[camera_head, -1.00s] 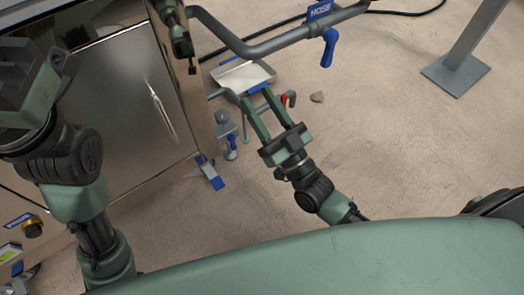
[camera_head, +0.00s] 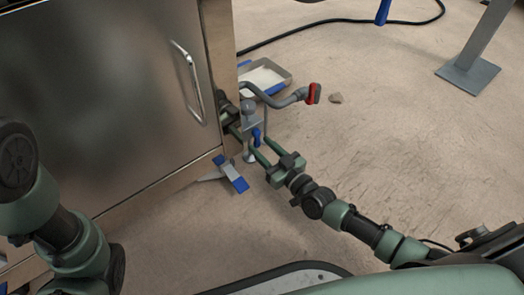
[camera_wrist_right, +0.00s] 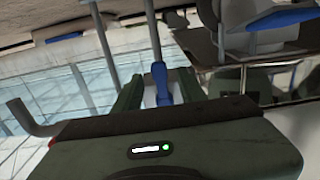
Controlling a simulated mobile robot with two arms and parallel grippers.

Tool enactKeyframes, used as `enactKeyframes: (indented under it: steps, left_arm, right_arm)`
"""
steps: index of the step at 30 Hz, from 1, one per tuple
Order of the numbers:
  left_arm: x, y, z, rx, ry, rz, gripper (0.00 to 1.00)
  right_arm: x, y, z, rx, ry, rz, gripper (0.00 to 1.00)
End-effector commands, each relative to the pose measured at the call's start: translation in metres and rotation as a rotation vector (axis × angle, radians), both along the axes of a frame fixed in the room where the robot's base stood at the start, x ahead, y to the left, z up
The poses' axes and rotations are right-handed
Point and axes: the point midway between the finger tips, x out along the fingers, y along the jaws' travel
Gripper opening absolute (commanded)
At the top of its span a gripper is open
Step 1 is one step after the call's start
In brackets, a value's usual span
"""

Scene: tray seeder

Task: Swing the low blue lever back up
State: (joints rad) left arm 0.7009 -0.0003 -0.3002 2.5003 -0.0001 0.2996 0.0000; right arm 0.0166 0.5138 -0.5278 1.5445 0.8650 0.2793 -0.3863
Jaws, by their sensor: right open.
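The low blue lever (camera_head: 256,136) is on the grey fitting low at the cabinet's right side. It shows as a short upright blue bar. My right gripper (camera_head: 259,148) is at the lever, its two green fingers pointing at it and spread apart. In the right wrist view the blue lever (camera_wrist_right: 160,82) stands between the two open fingers. I cannot tell whether a finger touches it. My left arm shows at the left of the head view, but its gripper is out of the picture.
The steel cabinet (camera_head: 130,110) with its bar handle fills the left. A grey pipe with a red end (camera_head: 314,93) juts out above my right gripper. A shallow tray (camera_head: 287,79) lies behind it. A blue pedal (camera_head: 236,180) sticks out below.

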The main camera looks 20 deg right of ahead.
Motion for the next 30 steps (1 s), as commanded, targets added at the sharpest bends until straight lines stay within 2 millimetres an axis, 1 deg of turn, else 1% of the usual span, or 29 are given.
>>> enactKeyframes:
  steps: [1, 3, 10, 11, 12, 14, 15, 23, 30]
  left_arm:
    - [0.0, 0.0, -0.003, 0.0, 0.0, 0.0, 0.36]
    - [0.0, 0.0, -0.004, 0.0, 0.0, 0.0, 0.36]
    - [0.0, 0.0, -0.003, 0.001, -0.001, 0.0, 0.36]
    - [0.0, 0.0, -0.003, 0.001, -0.001, 0.0, 0.36]
    - [0.0, 0.0, -0.003, 0.001, -0.001, 0.0, 0.36]
    - [0.0, 0.0, -0.003, 0.001, -0.001, 0.0, 0.36]
    - [0.0, 0.0, -0.003, 0.001, -0.001, 0.0, 0.36]
    - [0.0, 0.0, -0.001, 0.001, -0.001, 0.0, 0.36]
    - [0.0, 0.0, 0.012, 0.001, -0.001, 0.0, 0.36]
  right_arm:
    - [0.003, 0.001, -0.001, 0.0, 0.0, 0.0, 0.41]
    - [0.005, 0.002, 0.0, 0.0, -0.001, 0.0, 0.41]
    - [0.005, 0.002, 0.001, 0.0, 0.0, 0.0, 0.41]
    - [0.005, 0.002, 0.001, 0.0, 0.0, 0.0, 0.32]
    - [0.005, 0.002, 0.001, 0.0, 0.0, 0.0, 0.21]
    - [0.005, 0.002, 0.001, 0.0, 0.0, 0.0, 0.05]
    - [0.005, 0.002, 0.001, 0.0, 0.0, 0.0, 0.0]
    - [0.005, 0.002, 0.001, -0.01, -0.004, 0.0, 0.0]
    - [0.007, -0.002, 0.004, -0.096, -0.035, 0.0, 0.0]
